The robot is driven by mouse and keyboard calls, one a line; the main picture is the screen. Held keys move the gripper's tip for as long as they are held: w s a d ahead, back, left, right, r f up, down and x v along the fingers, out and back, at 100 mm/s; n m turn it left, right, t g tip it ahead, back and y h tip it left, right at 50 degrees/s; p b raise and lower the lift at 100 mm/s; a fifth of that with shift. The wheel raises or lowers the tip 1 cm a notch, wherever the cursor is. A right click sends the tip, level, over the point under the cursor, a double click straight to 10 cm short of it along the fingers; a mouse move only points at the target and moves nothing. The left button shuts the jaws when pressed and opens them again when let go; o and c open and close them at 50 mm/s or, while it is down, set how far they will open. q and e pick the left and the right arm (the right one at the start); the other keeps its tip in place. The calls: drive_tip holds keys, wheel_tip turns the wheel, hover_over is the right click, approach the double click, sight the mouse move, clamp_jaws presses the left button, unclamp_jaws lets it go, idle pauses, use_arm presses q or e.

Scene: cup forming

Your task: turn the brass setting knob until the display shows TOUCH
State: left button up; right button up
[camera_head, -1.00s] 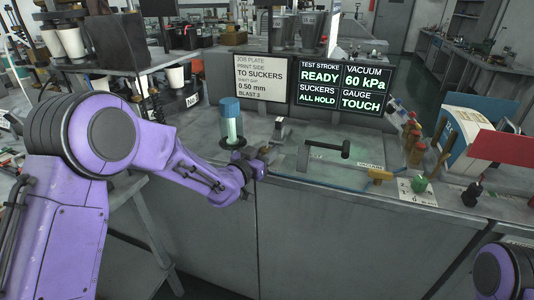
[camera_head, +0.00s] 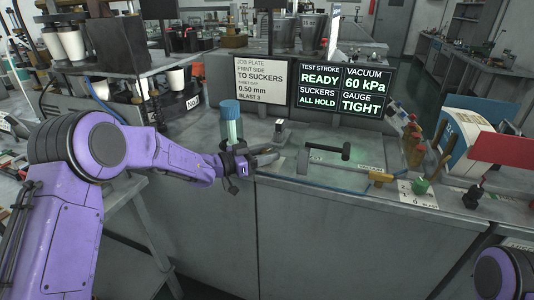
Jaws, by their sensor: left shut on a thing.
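The dark display (camera_head: 342,91) stands at the back of the bench. It reads TEST STROKE READY, SUCKERS ALL HOLD, VACUUM 60 kPa and GAUGE TIGHT. My right gripper is out of view; only a purple part of my right arm shows at the lower right.
A white job plate card (camera_head: 264,79) stands beside the display. The blue-capped cylinder (camera_head: 231,123) stands close behind my left wrist. A black-handled lever (camera_head: 332,151) and a brass-coloured valve (camera_head: 380,176) lie to the right, with a green knob (camera_head: 420,186) beyond.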

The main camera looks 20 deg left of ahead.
use_arm(q)
drive_tip(key=o, duration=0.9)
drive_tip(key=shift+o, duration=0.2)
drive_tip(key=b+v, duration=0.2)
drive_tip(key=v, duration=0.8)
drive_tip(key=shift+s+a, duration=0.2)
